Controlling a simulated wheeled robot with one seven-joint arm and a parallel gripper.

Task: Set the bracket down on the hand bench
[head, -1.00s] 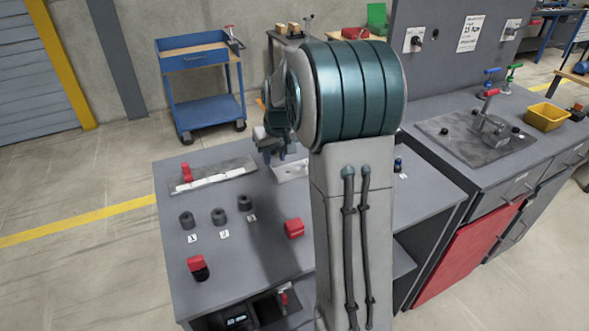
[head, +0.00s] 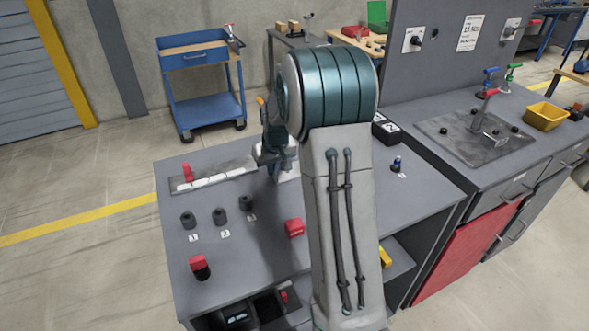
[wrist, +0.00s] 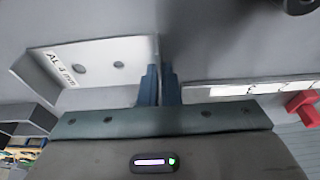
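The bracket (wrist: 90,65) is a pale metal plate with two holes and an "AL 4 mm" label. In the wrist view, its thin upright edge runs between the two blue fingers of my gripper (wrist: 159,88), which are close together on it. Its lower part is hidden by the gripper body. In the head view, my gripper (head: 272,165) is low over the far part of the grey bench (head: 245,265), and my arm hides part of that area. I cannot tell whether the bracket touches the bench top.
On the bench are a pale strip (head: 215,178) with a red clamp (head: 188,172), several dark pegs (head: 219,216), a red block (head: 294,228) and a red-and-black piece (head: 199,268). A black box (head: 386,132) stands at the back right.

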